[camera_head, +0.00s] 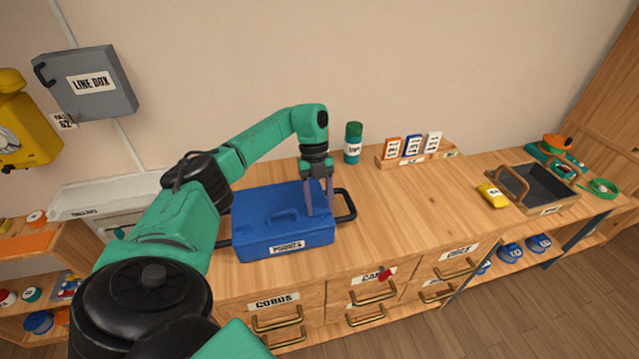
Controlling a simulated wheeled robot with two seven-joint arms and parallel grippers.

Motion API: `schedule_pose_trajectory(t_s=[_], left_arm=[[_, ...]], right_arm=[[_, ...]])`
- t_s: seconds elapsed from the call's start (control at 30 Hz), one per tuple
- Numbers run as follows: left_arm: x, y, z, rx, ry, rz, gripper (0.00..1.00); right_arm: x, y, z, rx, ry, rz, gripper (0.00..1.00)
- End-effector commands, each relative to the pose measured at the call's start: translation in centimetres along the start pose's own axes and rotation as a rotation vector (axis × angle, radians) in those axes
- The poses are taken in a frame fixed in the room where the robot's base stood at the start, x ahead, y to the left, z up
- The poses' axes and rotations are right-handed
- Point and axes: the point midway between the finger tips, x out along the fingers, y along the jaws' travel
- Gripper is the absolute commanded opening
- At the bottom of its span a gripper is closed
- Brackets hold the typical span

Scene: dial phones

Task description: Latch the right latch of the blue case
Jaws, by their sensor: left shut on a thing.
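The blue case (270,235) stands closed on the wooden counter, with a blue grip on its lid and a label on its front. Black loops stick out at its right side (346,206) and left side (224,243). My left gripper (320,212) points down at the right part of the case, its two purple fingers around something small at the lid's right edge. I take this to be the right latch; the fingers hide it, so its position cannot be told. My right gripper is not in view.
A green-capped bottle (353,143) and a wooden rack of cards (418,155) stand behind the case to the right. A dark tray (538,188) and a yellow packet (492,196) lie farther right. The counter between is clear. A grey line box (90,84) hangs on the wall.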

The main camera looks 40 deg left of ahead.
Motion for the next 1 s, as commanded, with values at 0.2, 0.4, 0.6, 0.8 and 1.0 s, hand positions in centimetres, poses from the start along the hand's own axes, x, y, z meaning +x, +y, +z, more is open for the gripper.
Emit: schedule_pose_trajectory(t_s=[0.2,0.4,0.6,0.8,1.0], left_arm=[[0.0,0.0,0.0,0.002,0.0,0.0,0.0],[0.0,0.0,0.0,0.001,0.0,0.0,0.82],[0.0,0.0,0.0,0.0,0.0,0.0,0.82],[-1.6,-0.1,0.1,0.002,-0.002,-0.004,0.82],[-7.1,-0.2,0.0,0.0,-0.004,-0.008,0.82]], right_arm=[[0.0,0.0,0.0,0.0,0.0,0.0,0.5],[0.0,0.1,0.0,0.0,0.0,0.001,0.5],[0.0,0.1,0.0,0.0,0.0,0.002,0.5],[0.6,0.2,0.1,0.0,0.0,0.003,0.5],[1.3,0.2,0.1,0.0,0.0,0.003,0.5]])
